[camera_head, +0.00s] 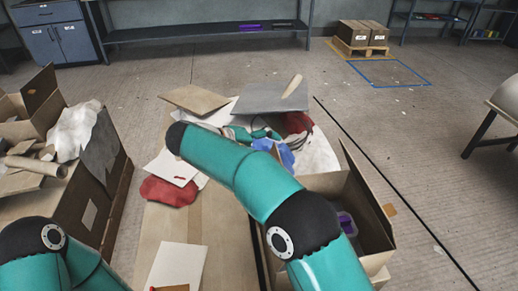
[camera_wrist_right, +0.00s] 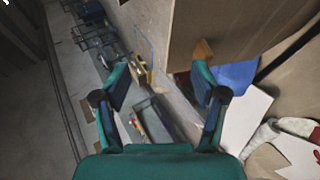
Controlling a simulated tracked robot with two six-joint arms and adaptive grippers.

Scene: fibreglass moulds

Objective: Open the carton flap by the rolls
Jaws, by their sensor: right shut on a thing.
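The open carton (camera_head: 375,225) stands at the right of the table, its brown flaps raised. A brown carton panel (camera_wrist_right: 240,30) fills the upper right of the wrist view, with an orange tab near my right fingertip. My right gripper (camera_head: 262,133) is partly hidden behind my own arm, beside the blue cloth (camera_head: 283,153). In the wrist view, my right gripper (camera_wrist_right: 162,78) has its fingers apart, one at the panel's edge; the grip itself is hard to see. Brown rolls (camera_head: 37,166) lie in another open carton (camera_head: 90,215) at the left. My left gripper is out of view.
Red cloth (camera_head: 168,192), white sheets (camera_head: 178,265), a grey board (camera_head: 265,97) and a brown board (camera_head: 195,98) clutter the table. A pallet with boxes (camera_head: 362,36) stands far back. The floor (camera_head: 430,140) to the right is mostly clear.

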